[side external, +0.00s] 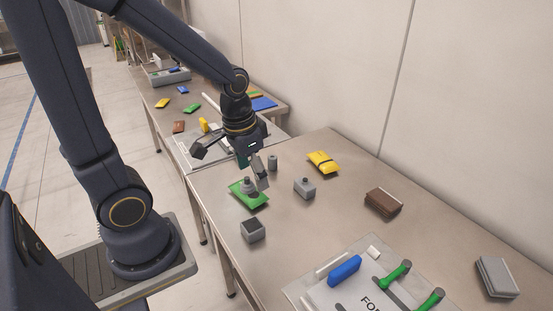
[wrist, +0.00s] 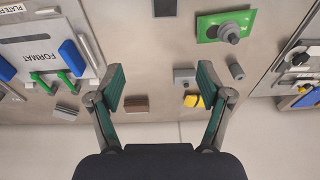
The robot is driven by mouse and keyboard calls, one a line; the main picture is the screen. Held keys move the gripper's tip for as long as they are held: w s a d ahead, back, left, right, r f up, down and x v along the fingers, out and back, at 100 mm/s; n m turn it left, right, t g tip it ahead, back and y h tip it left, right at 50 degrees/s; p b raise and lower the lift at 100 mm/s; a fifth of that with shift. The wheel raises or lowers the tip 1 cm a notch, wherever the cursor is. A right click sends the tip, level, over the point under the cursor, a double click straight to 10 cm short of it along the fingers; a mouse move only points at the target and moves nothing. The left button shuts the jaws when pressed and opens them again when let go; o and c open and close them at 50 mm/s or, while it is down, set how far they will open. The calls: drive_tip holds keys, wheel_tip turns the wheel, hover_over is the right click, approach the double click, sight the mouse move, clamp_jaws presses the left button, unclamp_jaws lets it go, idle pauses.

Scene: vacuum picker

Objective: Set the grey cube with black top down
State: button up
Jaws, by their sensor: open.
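The grey cube with black top (side external: 253,230) rests upright on the near table, close to its front edge. In the wrist view, the cube (wrist: 164,8) shows at the top edge, partly cut off. My gripper (side external: 230,168) is open above the table, behind and to the left of the cube in the side view, and apart from it. In the wrist view, my gripper's (wrist: 160,78) two fingers are spread wide with nothing between them.
A green plate with a grey knob (side external: 248,194) lies beside the cube, below my gripper. A grey cylinder (side external: 272,163), grey knobbed block (side external: 304,188), yellow packet (side external: 323,162) and brown block (side external: 383,203) stand farther back. A format board (side external: 350,299) lies at the front right.

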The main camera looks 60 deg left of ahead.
drive_tip(key=s+d+r+t, duration=0.1)
drive_tip(key=s+r+t, duration=0.1)
drive_tip(key=r, duration=0.4)
drive_tip(key=s+d+r+t, duration=0.1)
drive_tip(key=s+d+r, duration=0.1)
drive_tip(key=r, duration=0.3)
drive_tip(key=shift+s+d+r+t, duration=0.25)
drive_tip(key=shift+s+r+t, duration=0.15)
drive_tip(key=shift+s, duration=0.25)
